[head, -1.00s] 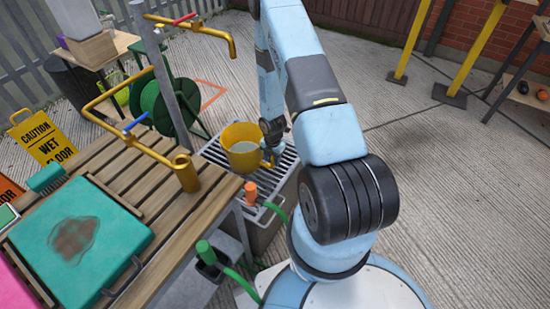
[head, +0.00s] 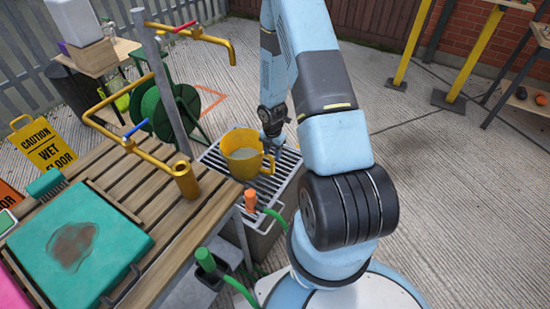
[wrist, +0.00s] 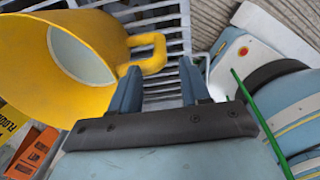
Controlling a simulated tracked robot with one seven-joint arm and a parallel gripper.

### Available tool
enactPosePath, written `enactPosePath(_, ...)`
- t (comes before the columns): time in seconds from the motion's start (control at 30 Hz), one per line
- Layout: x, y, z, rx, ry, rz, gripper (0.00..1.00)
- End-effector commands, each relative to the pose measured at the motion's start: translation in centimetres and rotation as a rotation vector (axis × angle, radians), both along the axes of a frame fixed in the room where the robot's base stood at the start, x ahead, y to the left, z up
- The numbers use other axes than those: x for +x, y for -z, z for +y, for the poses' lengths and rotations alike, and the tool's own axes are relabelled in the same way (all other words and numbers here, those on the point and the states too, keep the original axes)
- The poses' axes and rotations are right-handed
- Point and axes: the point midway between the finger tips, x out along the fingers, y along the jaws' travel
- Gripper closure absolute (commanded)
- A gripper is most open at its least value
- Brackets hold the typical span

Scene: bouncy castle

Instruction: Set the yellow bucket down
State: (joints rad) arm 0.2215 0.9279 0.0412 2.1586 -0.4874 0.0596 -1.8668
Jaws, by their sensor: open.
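The yellow bucket (head: 243,160) stands upright on the metal grate (head: 286,172) below the taps, its handle (head: 268,164) turned right. Pale content or lining shows inside it. My gripper (head: 273,146) is just behind and above the handle in the head view. In the wrist view, my gripper (wrist: 160,76) has its two fingers apart with nothing between them. The bucket (wrist: 105,35) is at upper left there, with its handle (wrist: 150,54) just beyond the left fingertip. I cannot tell whether handle and finger touch.
A slatted wooden table (head: 140,190) with a teal case (head: 85,240) is at left. Brass taps (head: 212,38) rise near the grate. An orange hose fitting (head: 250,199) stands by the grate's front edge. A green hose reel (head: 165,110) is behind. Open concrete lies at right.

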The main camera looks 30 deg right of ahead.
Motion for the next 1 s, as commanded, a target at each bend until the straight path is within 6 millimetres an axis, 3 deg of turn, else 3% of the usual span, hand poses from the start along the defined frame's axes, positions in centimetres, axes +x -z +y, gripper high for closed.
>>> enactPosePath(0.2, 0.1, -2.5, 0.0, 0.0, 0.0, -0.001, 0.54)
enactPosePath(0.57, 0.2, -4.2, 0.0, -0.005, 0.015, -0.005, 0.54)
enactPosePath(0.67, 0.7, -6.1, -0.1, -0.02, 0.063, -0.019, 0.54)
enactPosePath(1.0, 1.8, -17.5, 0.0, -0.073, 0.387, -0.105, 0.54)
